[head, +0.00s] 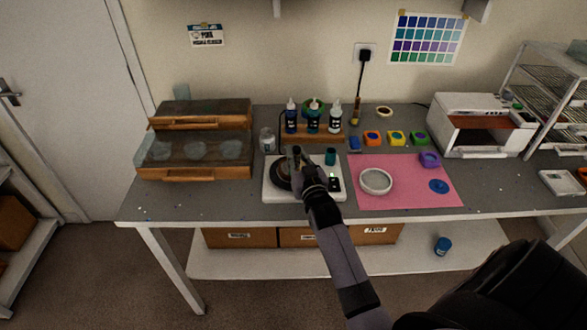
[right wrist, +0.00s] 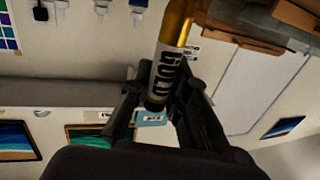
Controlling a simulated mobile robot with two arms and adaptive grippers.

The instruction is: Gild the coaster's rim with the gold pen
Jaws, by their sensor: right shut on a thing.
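My right gripper (head: 299,163) is over the white turntable unit (head: 272,193) in the middle of the table. In the right wrist view my right gripper (right wrist: 156,105) is shut on the gold pen (right wrist: 172,50), a gold barrel with a pale label reading GOLD. A dark round disc (head: 280,178) shows on the unit, partly behind the gripper; I cannot tell whether it is the coaster or the bare turntable. I cannot tell whether the pen's tip touches anything. My left gripper is out of view.
A pink mat (head: 400,202) to the right holds a white ring (head: 376,181), a blue disc (head: 438,186) and a purple piece (head: 429,159). Several dropper bottles (head: 313,118) stand behind the unit. Covered wooden boxes (head: 205,172) stand at left, a white oven (head: 470,148) at right.

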